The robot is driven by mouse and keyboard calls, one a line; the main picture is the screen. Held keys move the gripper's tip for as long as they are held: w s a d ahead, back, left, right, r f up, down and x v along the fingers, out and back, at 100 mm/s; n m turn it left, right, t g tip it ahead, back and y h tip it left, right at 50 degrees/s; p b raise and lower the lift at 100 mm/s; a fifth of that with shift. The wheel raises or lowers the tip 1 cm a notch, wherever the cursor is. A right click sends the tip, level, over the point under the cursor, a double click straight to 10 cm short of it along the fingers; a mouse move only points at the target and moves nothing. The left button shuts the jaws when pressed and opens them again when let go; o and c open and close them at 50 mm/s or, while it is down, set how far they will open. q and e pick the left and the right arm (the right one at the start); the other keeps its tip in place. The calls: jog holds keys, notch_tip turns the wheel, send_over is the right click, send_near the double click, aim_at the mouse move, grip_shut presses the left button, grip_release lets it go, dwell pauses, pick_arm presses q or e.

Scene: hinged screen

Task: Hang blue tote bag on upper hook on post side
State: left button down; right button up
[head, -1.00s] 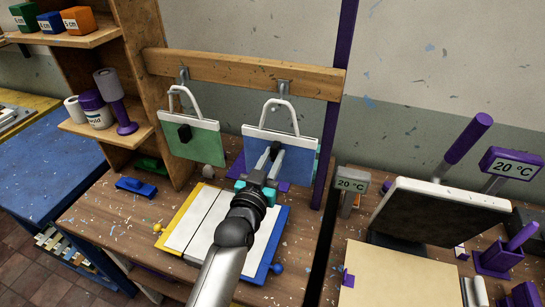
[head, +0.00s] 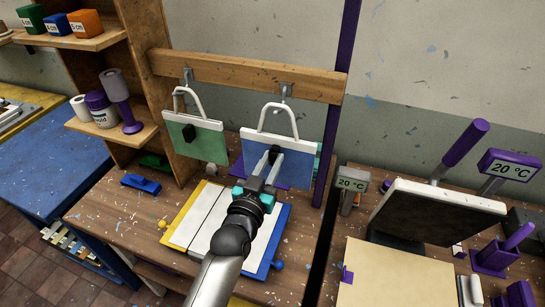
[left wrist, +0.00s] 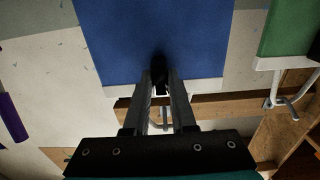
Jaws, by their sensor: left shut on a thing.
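The blue tote bag (head: 302,160) has a white top band and a white loop handle (head: 278,106). It also fills the upper left wrist view (left wrist: 155,40). My left gripper (head: 275,157) is shut on a black tab on the bag's front and holds the bag up, slightly tilted. The grey hook (head: 287,90) nearer the purple post (head: 336,110) is on the wooden rail (head: 240,75). The handle's top shows just below this hook; I cannot tell whether it is over it. My right gripper is not in view.
A green bag (head: 205,138) hangs from the left hook (head: 187,75). A shelf unit stands at the left. A white board with yellow and blue edges (head: 200,222) lies on the bench below. A tilted screen (head: 440,210) and displays stand at the right.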

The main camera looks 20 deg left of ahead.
pick_arm(q)
jog(key=shift+s+r+p, duration=0.35)
jog(key=shift+s+p, duration=0.15)
jog(key=shift+s, duration=0.1)
jog(key=shift+s+r+p, duration=0.3)
jog(key=shift+s+p, duration=0.15)
jog(key=shift+s, duration=0.15)
jog(key=s, duration=0.2)
jog(key=s+r, duration=0.1)
jog(key=s, duration=0.2)
jog(key=shift+a, duration=0.1)
dwell(0.4)
dwell(1.6)
